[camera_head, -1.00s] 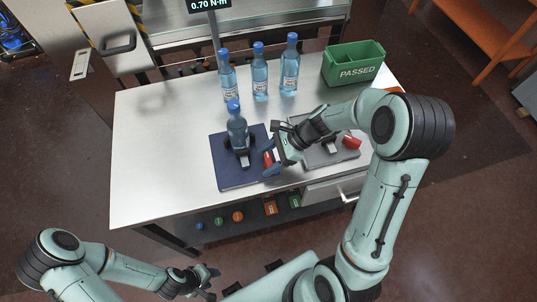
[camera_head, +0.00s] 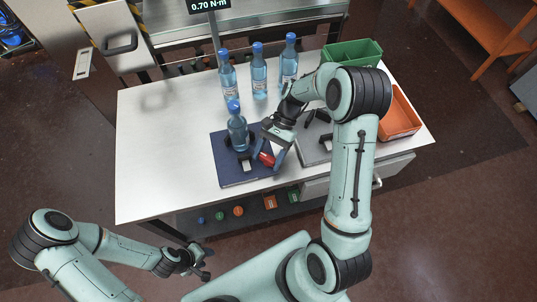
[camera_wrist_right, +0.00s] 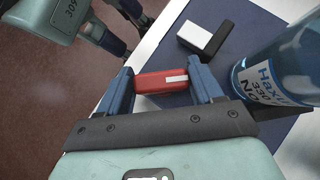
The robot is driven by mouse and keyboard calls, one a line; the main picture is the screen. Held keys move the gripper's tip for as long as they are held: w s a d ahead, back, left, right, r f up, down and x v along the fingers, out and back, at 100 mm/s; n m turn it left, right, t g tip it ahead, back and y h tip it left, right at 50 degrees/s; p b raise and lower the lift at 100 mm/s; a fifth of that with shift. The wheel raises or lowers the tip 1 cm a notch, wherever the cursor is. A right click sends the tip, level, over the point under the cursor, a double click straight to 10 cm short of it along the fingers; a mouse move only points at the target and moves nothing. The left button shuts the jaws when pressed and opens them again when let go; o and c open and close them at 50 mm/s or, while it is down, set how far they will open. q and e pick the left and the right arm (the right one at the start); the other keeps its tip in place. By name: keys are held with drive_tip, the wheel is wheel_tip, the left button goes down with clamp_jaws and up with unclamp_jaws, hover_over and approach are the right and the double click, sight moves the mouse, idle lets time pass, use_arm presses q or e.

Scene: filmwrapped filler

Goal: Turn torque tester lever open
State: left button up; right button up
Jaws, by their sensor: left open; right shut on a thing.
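The torque tester is a dark blue plate (camera_head: 228,174) with black clamps, near the middle of the table. A blue-capped bottle (camera_head: 238,132) stands upright on it. The red lever (camera_head: 267,159) is at the plate's right side. My right gripper (camera_head: 266,156) is shut on this lever. In the right wrist view the red lever (camera_wrist_right: 150,82), with a white stripe, lies between the two blue fingers (camera_wrist_right: 162,82), and the bottle (camera_wrist_right: 280,75) stands close on the right. My left gripper (camera_head: 200,266) is open and empty, low in front of the table.
Several bottles (camera_head: 259,75) stand behind the tester. A grey plate (camera_head: 312,150) lies to its right, partly hidden by my right arm. A green bin (camera_head: 352,53) and an orange tray (camera_head: 400,118) are at the right. The table's left part (camera_head: 155,150) is clear.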

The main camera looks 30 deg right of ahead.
drive_tip(key=shift+s+a+n+g, duration=0.1)
drive_tip(key=shift+a+n+g, duration=0.1)
drive_tip(key=shift+n+g, duration=0.15)
drive_tip(key=o, duration=1)
drive_tip(key=shift+c, duration=0.2)
